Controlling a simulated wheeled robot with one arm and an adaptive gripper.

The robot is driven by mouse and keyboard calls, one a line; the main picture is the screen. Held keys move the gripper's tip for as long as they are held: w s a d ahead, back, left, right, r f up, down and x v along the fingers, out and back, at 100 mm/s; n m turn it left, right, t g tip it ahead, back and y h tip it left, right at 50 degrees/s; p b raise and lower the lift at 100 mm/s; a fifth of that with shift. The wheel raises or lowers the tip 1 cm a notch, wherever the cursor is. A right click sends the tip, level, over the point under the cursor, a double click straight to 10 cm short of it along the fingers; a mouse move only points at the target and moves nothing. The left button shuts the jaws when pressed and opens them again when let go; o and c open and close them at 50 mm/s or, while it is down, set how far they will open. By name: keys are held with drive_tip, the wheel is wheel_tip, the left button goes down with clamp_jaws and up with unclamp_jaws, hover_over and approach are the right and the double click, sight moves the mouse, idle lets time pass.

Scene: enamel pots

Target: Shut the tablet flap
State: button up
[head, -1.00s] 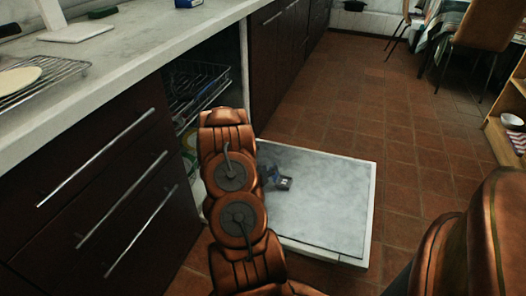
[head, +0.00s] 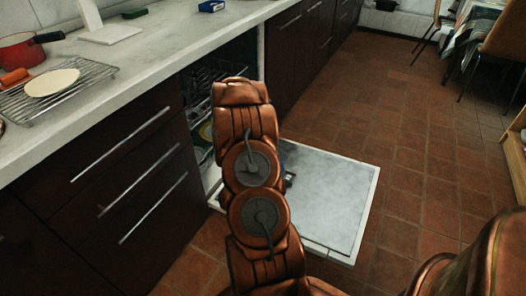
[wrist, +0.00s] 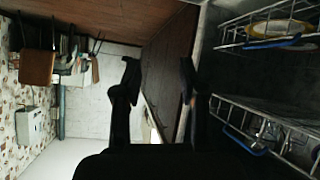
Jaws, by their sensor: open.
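The open dishwasher door (head: 335,195) lies flat and low above the floor, its pale inner face up. The tablet dispenser (head: 289,179) on it shows only as a small grey and blue edge beside my arm. My arm hides most of it, so I cannot tell how its flap stands. My gripper (wrist: 158,78) is open and empty in the wrist view, with two dark fingers apart. It faces a dark cabinet front (wrist: 170,62) beside the racks. The flap is not visible in the wrist view. In the head view my arm hides the gripper.
Dishwasher racks (wrist: 265,30) with dishes are at the right of the wrist view. The counter (head: 150,70) carries a wire rack with a plate (head: 52,82) and a red pot (head: 22,52). Tiled floor (head: 410,170) is free right of the door. Chairs (head: 498,55) stand farther back.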

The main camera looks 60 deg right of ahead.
drive_tip(key=shift+w+a+r+y+p, duration=0.3)
drive_tip(key=shift+w+a+r, duration=0.35)
drive_tip(key=shift+a+r, duration=0.15)
